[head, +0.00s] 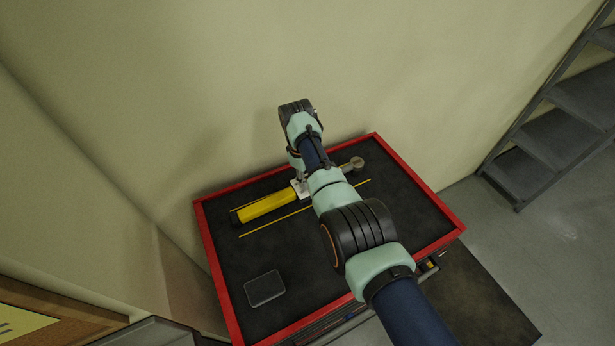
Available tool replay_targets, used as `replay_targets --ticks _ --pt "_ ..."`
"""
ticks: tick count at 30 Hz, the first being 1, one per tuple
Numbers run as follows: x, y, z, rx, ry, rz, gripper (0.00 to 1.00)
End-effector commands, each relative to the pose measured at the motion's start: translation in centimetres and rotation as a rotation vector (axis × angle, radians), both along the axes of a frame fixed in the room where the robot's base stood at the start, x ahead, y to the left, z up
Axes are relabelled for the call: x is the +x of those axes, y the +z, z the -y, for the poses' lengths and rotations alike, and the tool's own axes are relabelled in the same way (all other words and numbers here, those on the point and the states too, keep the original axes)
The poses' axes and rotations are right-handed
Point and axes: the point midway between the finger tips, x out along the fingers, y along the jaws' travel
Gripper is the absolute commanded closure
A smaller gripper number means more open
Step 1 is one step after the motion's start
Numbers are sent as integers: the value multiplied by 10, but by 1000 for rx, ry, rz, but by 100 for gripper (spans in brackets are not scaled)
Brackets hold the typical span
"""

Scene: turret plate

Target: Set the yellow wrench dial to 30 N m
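The yellow wrench (266,206) lies on the dark top of a red-edged cart. Its yellow handle points left, and its round metal head (357,163) shows at the right. A small pale part (301,188) shows at the middle of the wrench, beside my arm. I cannot make out a dial or any scale marks. My arm reaches over the cart from the lower right and covers part of the wrench's middle.
The cart's raised red rim (216,262) surrounds the dark top. Thin yellow lines (275,223) run along the wrench. A small dark rectangular item (265,288) lies at the front left. Walls stand close behind and left. Grey steps (556,135) stand at the right.

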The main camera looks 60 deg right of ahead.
Motion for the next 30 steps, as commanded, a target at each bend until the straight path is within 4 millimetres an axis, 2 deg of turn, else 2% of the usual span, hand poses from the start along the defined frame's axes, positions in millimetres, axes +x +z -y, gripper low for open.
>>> replay_targets --ticks 30 --pt "1 2 0 41 944 -50 100"
